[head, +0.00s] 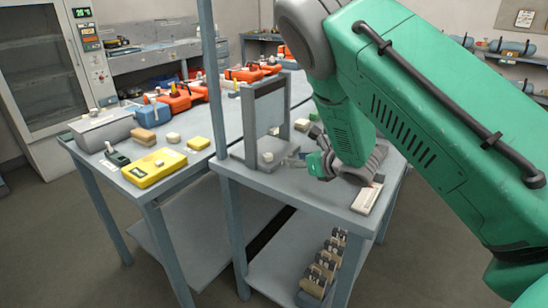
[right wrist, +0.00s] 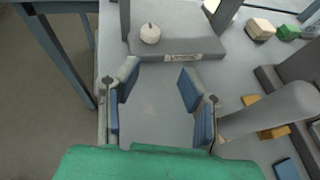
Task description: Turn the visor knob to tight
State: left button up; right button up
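A grey upright frame (head: 250,125) stands on the near bench. A pale round knob (head: 267,157) shows low at its foot. In the right wrist view a pale round knob (right wrist: 150,35) with a small dark mark on top sits by a grey base bar (right wrist: 185,48) with a small label; I take it for the visor knob, but cannot read the label. My right gripper (head: 293,160) is just right of the frame. In the right wrist view my right gripper (right wrist: 155,88) is open and empty, its blue pads apart, short of the knob. My left gripper is not in view.
A blue-grey post (head: 211,70) rises beside the frame. A yellow case (head: 153,168), a grey box (head: 100,128) and several orange sets stand on the left bench. A white panel (head: 367,197) lies near the right bench's front edge. Bare bench top lies between my right fingers.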

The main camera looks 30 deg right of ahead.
aim_at(270, 158)
jog(key=w+a, duration=0.1)
jog(key=w, duration=0.1)
jog(key=w+a+f, duration=0.1)
jog(key=w, duration=0.2)
jog(key=w+a+f, duration=0.1)
jog(key=w, duration=0.2)
jog(key=shift+a+f, duration=0.2)
jog(key=shift+a, duration=0.2)
jog(key=shift+w+d+f, duration=0.65)
jog(key=shift+w+d, duration=0.1)
jog(key=shift+d, duration=0.15)
jog(key=shift+d+f, duration=0.1)
jog(key=shift+d, duration=0.1)
jog(key=shift+a, duration=0.45)
jog(key=c, duration=0.6)
jog(key=shift+w+a+r, duration=0.1)
jog(key=shift+a+r, duration=0.1)
jog(key=shift+a, duration=0.05)
grip_shut()
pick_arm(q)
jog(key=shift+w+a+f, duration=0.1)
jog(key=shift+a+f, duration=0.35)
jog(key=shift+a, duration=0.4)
